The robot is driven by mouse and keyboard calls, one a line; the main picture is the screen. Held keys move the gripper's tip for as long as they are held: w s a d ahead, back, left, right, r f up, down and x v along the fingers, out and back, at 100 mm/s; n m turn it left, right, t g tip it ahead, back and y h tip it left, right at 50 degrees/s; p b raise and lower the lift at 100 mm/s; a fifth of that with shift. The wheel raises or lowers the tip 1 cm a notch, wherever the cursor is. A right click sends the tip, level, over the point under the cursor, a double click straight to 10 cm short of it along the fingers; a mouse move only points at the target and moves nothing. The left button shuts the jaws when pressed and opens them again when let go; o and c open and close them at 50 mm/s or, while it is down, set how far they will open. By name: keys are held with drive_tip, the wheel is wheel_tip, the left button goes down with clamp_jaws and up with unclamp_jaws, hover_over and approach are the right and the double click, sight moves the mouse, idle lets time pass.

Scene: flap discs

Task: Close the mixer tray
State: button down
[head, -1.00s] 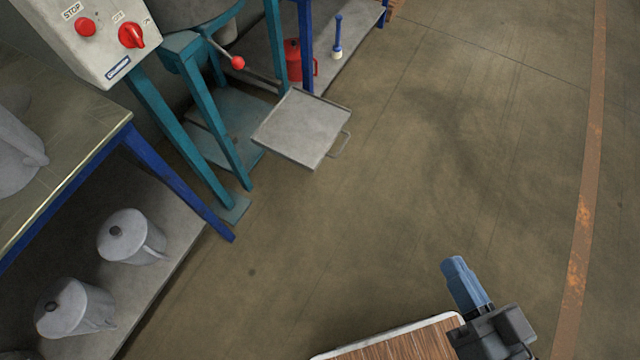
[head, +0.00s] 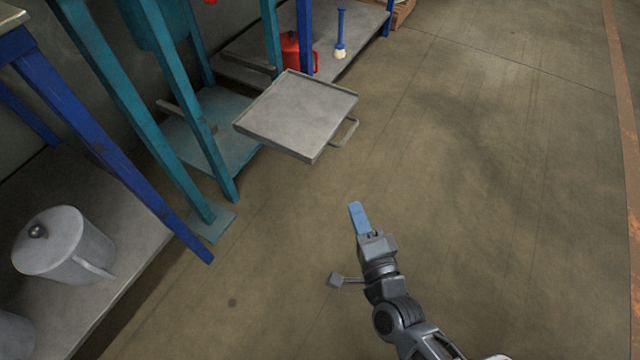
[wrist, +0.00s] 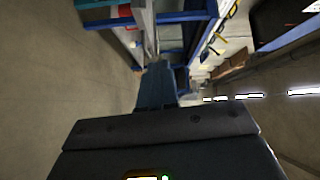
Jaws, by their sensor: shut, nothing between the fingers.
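The mixer tray (head: 298,112) is a flat grey metal tray with a low rim, pulled out from the teal mixer frame (head: 190,110). Its handle (head: 346,133) is a thin grey loop on the tray's right front side. My gripper (head: 357,215) has blue fingers, shut and empty. It is in front of the tray, below the handle in the head view, and apart from both. In the wrist view the blue fingers (wrist: 157,88) point ahead and the tray cannot be made out.
A grey lidded pot (head: 65,245) stands on a low shelf at the left, beside a blue table leg (head: 110,150). A red can (head: 290,52) and a blue-handled tool (head: 341,35) are behind the tray. The floor at the right is clear.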

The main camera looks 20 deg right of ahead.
drive_tip(key=w+a+f+b, duration=0.1)
drive_tip(key=w+a+b, duration=0.1)
drive_tip(key=w, duration=0.5)
drive_tip(key=w+a+f+m+b, duration=0.1)
drive_tip(key=w+a+b, duration=0.1)
drive_tip(key=w, duration=0.6)
drive_tip(key=shift+w+f, duration=0.2)
drive_tip(key=shift+f, duration=0.15)
